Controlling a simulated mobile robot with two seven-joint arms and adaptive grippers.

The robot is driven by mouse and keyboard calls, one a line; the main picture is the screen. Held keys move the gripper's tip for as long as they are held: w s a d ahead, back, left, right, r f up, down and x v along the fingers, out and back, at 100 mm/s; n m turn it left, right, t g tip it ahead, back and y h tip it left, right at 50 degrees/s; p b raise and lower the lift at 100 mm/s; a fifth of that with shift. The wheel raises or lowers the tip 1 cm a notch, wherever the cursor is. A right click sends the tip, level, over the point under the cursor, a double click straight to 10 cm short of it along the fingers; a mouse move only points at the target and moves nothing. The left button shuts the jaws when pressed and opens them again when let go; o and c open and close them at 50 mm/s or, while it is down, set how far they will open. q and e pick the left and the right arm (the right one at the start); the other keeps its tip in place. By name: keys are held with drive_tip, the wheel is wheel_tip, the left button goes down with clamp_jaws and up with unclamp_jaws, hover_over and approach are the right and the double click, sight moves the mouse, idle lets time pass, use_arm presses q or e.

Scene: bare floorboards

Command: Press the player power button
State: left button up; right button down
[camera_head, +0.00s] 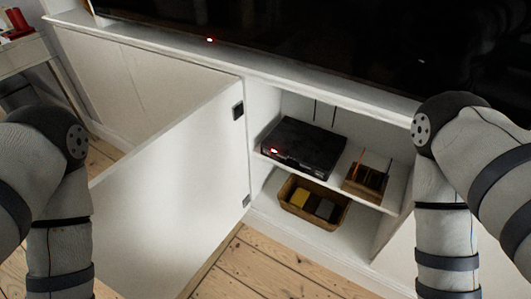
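The player (304,147) is a black box on the upper shelf inside the open white cabinet. A small red light (274,151) glows at the left of its front face. The power button itself is too small to make out. My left arm comes in from the left and my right arm from the right. Both point down past the bottom of the picture, and neither gripper shows. No part of either arm touches the player.
The open cabinet door (170,185) stands out to the left of the compartment. A small wooden holder (364,184) sits right of the player. A basket (314,203) stands below. A black television (300,40) with a red light tops the cabinet. Floorboards (255,268) are clear in front.

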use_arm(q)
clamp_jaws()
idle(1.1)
